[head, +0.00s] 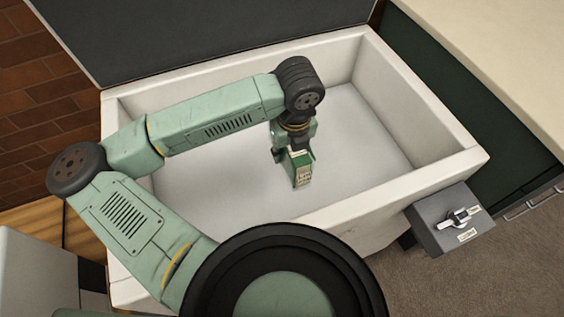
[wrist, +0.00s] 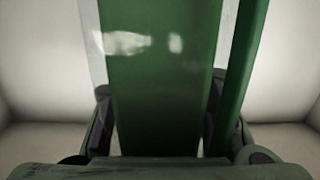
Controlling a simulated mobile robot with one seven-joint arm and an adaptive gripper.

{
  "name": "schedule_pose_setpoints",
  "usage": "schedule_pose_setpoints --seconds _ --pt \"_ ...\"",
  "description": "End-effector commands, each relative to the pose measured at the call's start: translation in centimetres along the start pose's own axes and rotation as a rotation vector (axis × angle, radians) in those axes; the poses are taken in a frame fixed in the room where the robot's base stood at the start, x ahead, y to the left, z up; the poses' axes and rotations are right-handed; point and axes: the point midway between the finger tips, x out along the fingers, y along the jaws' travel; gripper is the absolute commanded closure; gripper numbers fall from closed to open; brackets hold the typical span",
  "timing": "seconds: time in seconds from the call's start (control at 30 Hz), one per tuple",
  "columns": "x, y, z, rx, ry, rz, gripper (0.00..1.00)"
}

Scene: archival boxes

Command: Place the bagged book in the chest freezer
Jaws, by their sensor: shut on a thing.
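The chest freezer (head: 430,175) is a white open box in the head view, with its dark lid (head: 200,35) raised at the back. My gripper (head: 294,150) is inside the freezer's walls, pointing down, shut on the bagged book (head: 303,172). The book is green with a pale page edge and hangs below the fingers. In the wrist view the green book (wrist: 155,90) fills the middle, with shiny clear plastic over it and a finger on each side. The freezer's pale walls show around it. I cannot tell whether the book touches the floor.
The freezer floor (head: 210,180) is bare around the book. A grey box with a switch (head: 452,218) juts from the freezer's front right. A dark green cabinet with a cream top (head: 510,60) stands to the right, and a brick wall (head: 35,90) is at the left.

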Motion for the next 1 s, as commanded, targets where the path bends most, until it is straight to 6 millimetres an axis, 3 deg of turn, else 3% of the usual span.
schedule_pose_setpoints --seconds 0.2,0.63,1.0 --pt "3.7 0.0 -0.5 -0.003 0.003 -0.002 1.00" --pt "8.8 0.0 -1.1 -0.003 0.003 -0.001 1.00" --pt "9.7 0.0 -1.2 0.000 -0.001 -0.001 1.00"
